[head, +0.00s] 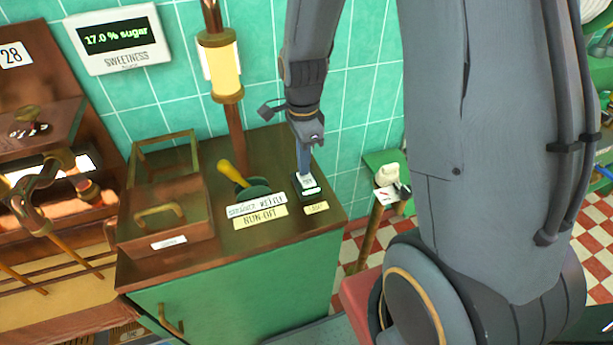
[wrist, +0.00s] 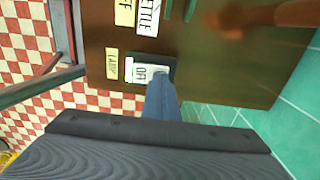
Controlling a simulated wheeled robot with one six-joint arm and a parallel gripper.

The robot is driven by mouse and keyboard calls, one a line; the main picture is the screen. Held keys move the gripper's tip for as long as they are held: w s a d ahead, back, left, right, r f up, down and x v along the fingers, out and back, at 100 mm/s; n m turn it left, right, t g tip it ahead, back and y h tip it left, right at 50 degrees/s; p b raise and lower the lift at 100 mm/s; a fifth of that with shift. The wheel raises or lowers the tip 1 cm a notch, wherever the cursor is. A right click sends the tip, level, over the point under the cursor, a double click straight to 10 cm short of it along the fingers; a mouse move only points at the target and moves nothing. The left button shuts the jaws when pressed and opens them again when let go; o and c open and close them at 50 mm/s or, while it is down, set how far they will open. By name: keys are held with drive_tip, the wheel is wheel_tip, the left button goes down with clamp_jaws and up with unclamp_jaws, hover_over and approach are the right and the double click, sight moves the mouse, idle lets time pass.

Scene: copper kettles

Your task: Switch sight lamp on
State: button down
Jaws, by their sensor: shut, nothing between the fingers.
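The lamp switch (head: 310,191) is a small dark box with a pale face on the right end of the brown cabinet top. In the wrist view the switch (wrist: 140,72) face reads OFF, and a small yellow label (wrist: 112,63) beside it reads LAMP. My gripper (head: 304,178) points down with shut, empty fingers, their tips at the switch. In the wrist view my gripper (wrist: 160,82) covers the right part of the switch face. I cannot tell whether the tips touch it or hover just above.
A green lever with a yellow handle (head: 233,174) stands left of the switch, behind its labels (head: 258,216). A copper-framed box (head: 165,215) is further left. A post with a yellow cylinder (head: 224,68) rises behind. A teal tiled wall (head: 350,120) closes the back.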

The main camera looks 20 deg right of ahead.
sight(305, 176)
wheel_tip(305, 176, up, 6)
drive_tip(key=p, duration=0.5)
drive_tip(key=shift+r, duration=0.2)
idle(0.4)
drive_tip(key=s+n+t+b, duration=0.1)
drive_tip(key=s+n+b, duration=0.6)
drive_tip(key=n, duration=1.1)
drive_tip(key=shift+s+f+b, duration=0.15)
drive_tip(key=shift+s+b, duration=0.15)
drive_tip(key=shift+s, duration=0.95)
